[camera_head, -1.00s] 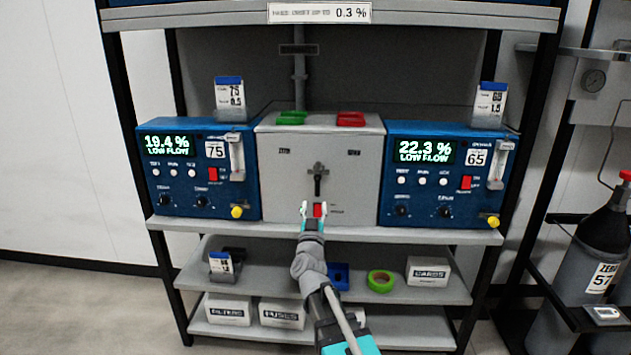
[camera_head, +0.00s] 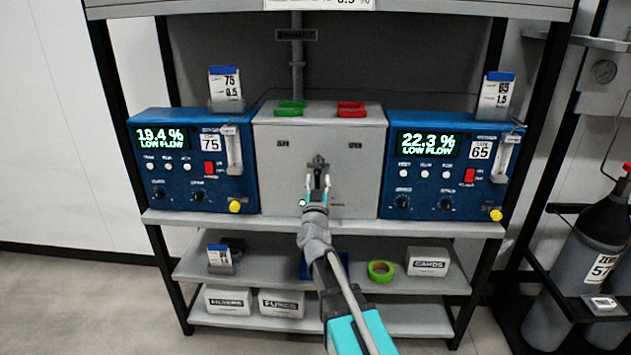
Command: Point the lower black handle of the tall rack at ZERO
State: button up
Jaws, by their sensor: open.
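A black handle (camera_head: 318,163) sits on the front of the grey box (camera_head: 285,165) in the middle of the tall rack (camera_head: 420,228). Its upper part shows above my gripper, and it looks close to upright. Two small labels are on the box face, one at the upper left (camera_head: 283,143) and one at the upper right (camera_head: 355,145); both are too small to read surely. My gripper (camera_head: 318,184) is open, its two fingers either side of the handle's lower part in the picture. Whether they touch it cannot be told. The red switch below the handle is now hidden.
Blue analysers stand left (camera_head: 186,185) and right (camera_head: 440,195) of the box, both showing LOW FLOW. Green (camera_head: 289,108) and red (camera_head: 351,109) pieces lie on the box. Boxes and green tape (camera_head: 380,271) lie on lower shelves. A gas cylinder (camera_head: 604,225) stands far right.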

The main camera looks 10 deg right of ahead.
aim_at(312, 166)
jog(key=shift+a, duration=0.1)
grip_shut()
jog(key=shift+a, duration=0.1)
jog(key=shift+m+h, duration=0.4)
jog(key=shift+m, duration=0.3)
jog(key=r+m+g+h+p, duration=0.1)
jog(key=m+g+p, duration=0.1)
jog(key=m, duration=0.4)
jog(key=a+m+g+h+p, duration=0.1)
jog(key=m+g+h+p, duration=0.1)
jog(key=m, duration=0.3)
jog(key=a+r+m+g+h+p, duration=0.1)
jog(key=m+g+h+p, duration=0.1)
jog(key=m, duration=0.4)
jog(key=shift+w+a+r+m+p, duration=0.3)
jog(key=shift+w+r+p, duration=0.1)
jog(key=shift+p, duration=0.35)
jog(key=shift+r+m+g+y+p, duration=0.15)
jog(key=shift+m+g+p, duration=0.2)
jog(key=shift+m+p, duration=0.45)
jog(key=shift+m+g+y+p, duration=0.15)
jog(key=shift+m+g+p, duration=0.3)
jog(key=shift+m, duration=0.55)
